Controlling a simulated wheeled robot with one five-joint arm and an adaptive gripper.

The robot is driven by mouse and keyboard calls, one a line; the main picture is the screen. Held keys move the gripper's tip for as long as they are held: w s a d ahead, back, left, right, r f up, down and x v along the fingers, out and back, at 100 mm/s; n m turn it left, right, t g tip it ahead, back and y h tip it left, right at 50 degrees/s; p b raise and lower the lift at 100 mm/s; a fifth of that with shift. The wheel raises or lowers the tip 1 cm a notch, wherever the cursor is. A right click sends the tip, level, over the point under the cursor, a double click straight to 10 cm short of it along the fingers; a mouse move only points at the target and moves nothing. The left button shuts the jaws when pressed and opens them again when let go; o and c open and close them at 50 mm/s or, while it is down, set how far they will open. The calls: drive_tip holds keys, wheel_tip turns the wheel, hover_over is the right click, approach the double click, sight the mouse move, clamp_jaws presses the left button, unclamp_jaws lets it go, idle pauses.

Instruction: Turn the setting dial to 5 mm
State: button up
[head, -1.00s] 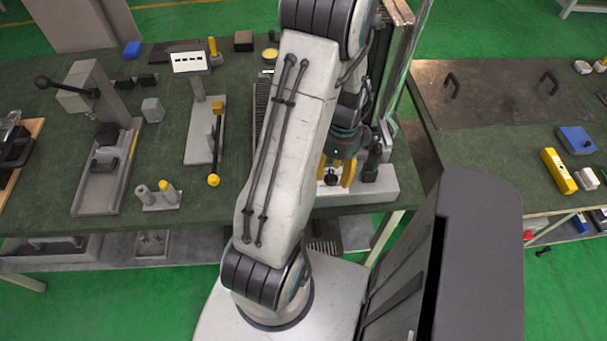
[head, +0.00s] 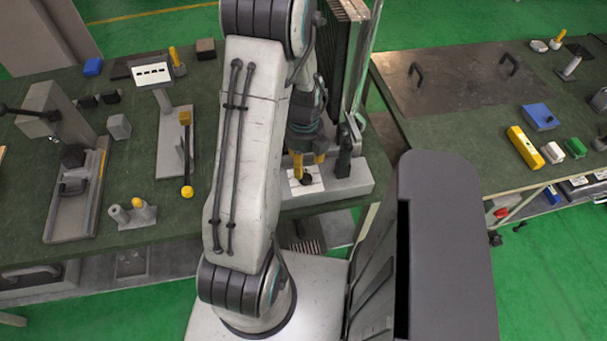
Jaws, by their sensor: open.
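The setting dial (head: 306,179) is a small black knob on a white plate (head: 300,189) at the front of the grey machine base (head: 347,189). My gripper (head: 308,162) has yellow fingers and points down at the dial, with a gap between the fingers. The fingers show just behind and above the knob in the picture. I cannot tell whether they touch it. The dial's markings are too small to read, and my arm hides part of the machine to the left.
A black upright handle (head: 344,155) stands close to the right of my gripper. A tall ridged panel (head: 352,55) rises behind it. The left bench holds a lever press (head: 75,195) and a yellow-tipped lever stand (head: 187,150). A second bench (head: 445,135) lies to the right.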

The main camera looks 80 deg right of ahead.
sight(304, 175)
drive_tip(key=shift+f+p, duration=0.45)
drive_tip(key=shift+f, duration=2.95)
drive_tip(key=shift+c, duration=0.4)
clamp_jaws()
